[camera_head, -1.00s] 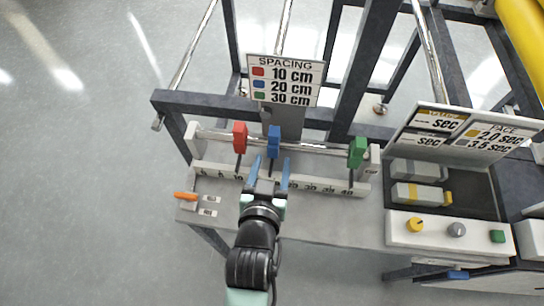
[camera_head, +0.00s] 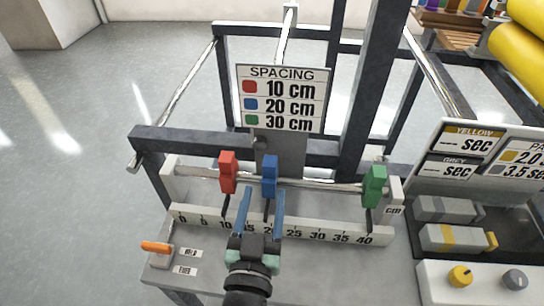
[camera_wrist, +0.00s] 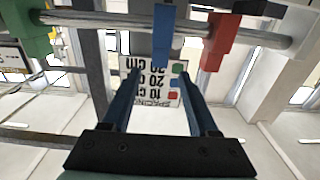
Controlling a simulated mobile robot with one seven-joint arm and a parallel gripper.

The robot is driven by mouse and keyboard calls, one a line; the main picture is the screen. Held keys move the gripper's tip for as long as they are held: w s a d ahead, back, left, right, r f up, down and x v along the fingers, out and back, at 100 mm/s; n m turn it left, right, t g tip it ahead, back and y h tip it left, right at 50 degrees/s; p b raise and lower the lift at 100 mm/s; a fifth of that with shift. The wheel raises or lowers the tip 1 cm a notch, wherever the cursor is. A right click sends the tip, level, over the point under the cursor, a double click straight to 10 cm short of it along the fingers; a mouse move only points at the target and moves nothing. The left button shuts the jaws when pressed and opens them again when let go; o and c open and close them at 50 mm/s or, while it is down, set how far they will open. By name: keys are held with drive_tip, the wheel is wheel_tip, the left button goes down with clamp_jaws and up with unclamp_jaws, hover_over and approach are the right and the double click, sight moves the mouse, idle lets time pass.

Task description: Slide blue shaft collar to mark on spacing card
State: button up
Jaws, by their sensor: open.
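The blue shaft collar (camera_head: 270,176) sits on the horizontal shaft (camera_head: 320,184), between the red collar (camera_head: 228,172) and the green collar (camera_head: 374,186). The spacing card (camera_head: 283,98) stands behind, reading red 10 cm, blue 20 cm, green 30 cm. My gripper (camera_head: 262,194) is open and empty, its blue fingers pointing at the blue collar. In the wrist view the blue collar (camera_wrist: 164,30) shows beyond and between the fingertips (camera_wrist: 161,74); contact is not visible. The blue collar's dark pointer hangs between my fingers, which partly hide the scale near 20.
The ruler (camera_head: 330,237) runs from 0 to 40 below the shaft. The red pointer is near 10, the green near 40. An orange lever (camera_head: 157,247) is at left. A timing sign (camera_head: 460,150) and knob panel (camera_head: 485,285) stand at right.

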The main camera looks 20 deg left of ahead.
sight(271, 159)
drive_tip(key=p+x, duration=0.2)
drive_tip(key=x, duration=1)
drive_tip(key=shift+c, duration=0.2)
drive_tip(key=shift+f, duration=0.1)
clamp_jaws()
idle(0.9)
